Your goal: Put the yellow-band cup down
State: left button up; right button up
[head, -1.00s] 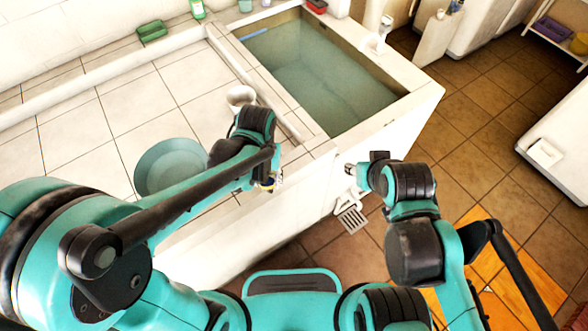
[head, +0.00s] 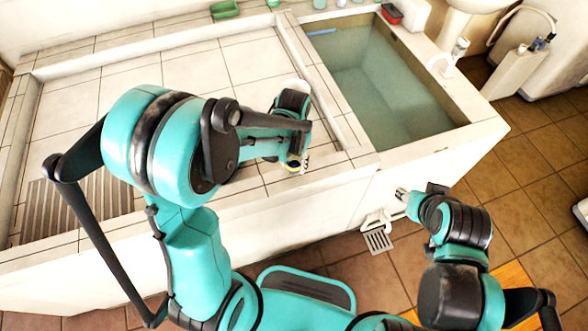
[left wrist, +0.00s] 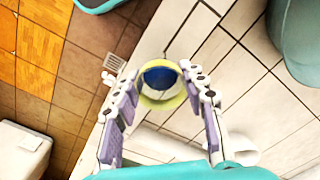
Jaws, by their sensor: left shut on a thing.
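The yellow-band cup (head: 292,166) shows as a small piece under my left gripper (head: 298,158), near the front edge of the tiled counter (head: 190,65). In the left wrist view the cup (left wrist: 160,82) has a pale yellow rim and a blue inside. The fingers of my left gripper (left wrist: 161,95) are shut on it, one on each side. I cannot tell whether its base touches the tiles. My right gripper (head: 402,195) is in front of the basin wall, away from the cup; its fingers are too small to read.
A water-filled basin (head: 385,85) lies right of the counter. A slatted drain (head: 75,210) is at the counter's left. The tiles at the back left are clear.

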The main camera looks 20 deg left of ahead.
aim_at(294, 169)
pick_arm(q)
notch_tip(294, 169, down, 4)
jog(key=shift+r+b, duration=0.1)
jog(key=shift+b, duration=0.6)
jog(key=shift+r, duration=0.1)
jog(key=o, duration=1.2)
jog(key=shift+f, duration=0.2)
jog(key=shift+c, duration=0.2)
